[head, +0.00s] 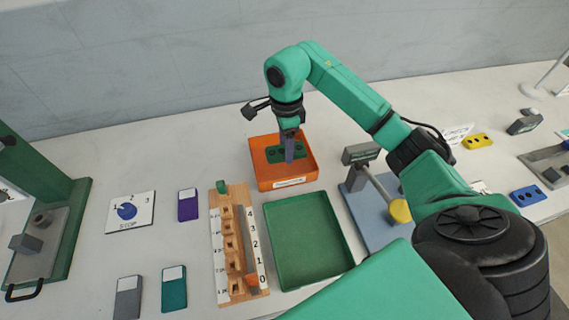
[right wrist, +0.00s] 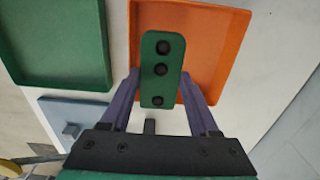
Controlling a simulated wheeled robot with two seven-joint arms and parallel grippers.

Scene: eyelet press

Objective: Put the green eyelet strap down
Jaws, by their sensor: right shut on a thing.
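The green eyelet strap (head: 273,154) has three dark holes, which show clearly in the right wrist view (right wrist: 160,52). My right gripper (head: 290,150) points down over the orange tray and is shut on the strap; in the right wrist view its purple fingers (right wrist: 161,85) stand at either side of the strap. The strap is over or inside the orange tray (head: 298,181), within its outline in the head view. I cannot tell whether it touches the tray floor. My left gripper is not in view.
An empty green tray (head: 307,245) lies in front of the orange one. A wooden numbered rack (head: 223,270) stands left of it. A blue-grey plate (head: 372,232) with a yellow-knobbed lever is to the right. A green press (head: 75,225) stands far left. Yellow (head: 477,141) and blue (head: 527,196) straps lie right.

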